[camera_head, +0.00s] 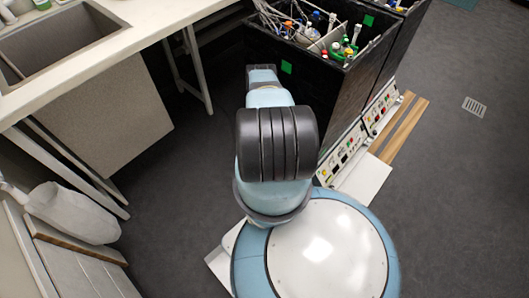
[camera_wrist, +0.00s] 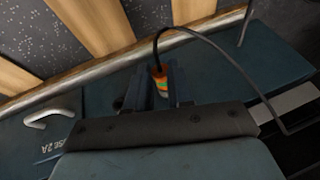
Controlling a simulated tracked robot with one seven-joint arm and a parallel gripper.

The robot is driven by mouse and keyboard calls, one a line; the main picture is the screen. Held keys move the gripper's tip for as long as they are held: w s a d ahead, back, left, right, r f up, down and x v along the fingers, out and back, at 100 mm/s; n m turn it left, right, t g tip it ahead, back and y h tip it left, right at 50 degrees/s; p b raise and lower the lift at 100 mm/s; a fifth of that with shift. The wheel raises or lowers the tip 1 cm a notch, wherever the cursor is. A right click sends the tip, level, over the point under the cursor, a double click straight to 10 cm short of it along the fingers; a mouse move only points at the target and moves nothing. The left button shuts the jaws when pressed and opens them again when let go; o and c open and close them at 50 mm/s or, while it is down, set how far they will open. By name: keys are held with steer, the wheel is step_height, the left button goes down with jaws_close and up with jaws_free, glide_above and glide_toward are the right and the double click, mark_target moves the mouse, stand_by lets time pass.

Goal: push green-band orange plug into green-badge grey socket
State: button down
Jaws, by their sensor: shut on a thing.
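The orange plug (camera_wrist: 158,82) with a green band shows in the wrist view, between the two dark fingers of my gripper (camera_wrist: 159,88). My gripper is shut on it. A black cable runs from the top of the plug, arches to the right and drops along the right side. The grey socket with the green badge cannot be made out in either view. In the head view my arm hides its own gripper and the plug.
A black open-topped box (camera_head: 325,75) with bottles, tubes and green badges stands ahead. White control panels (camera_head: 343,152) sit at its foot, beside wooden strips (camera_head: 405,125). A counter with a sink (camera_head: 75,45) is at left. Grey floor lies open at right.

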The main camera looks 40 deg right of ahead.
steer(key=shift+d, duration=0.35)
steer(key=c, duration=0.9)
jaws_free()
steer(key=shift+r, duration=0.1)
steer(key=v, duration=1.3)
steer(key=shift+a+r, duration=0.15)
steer(key=shift+r, duration=0.1)
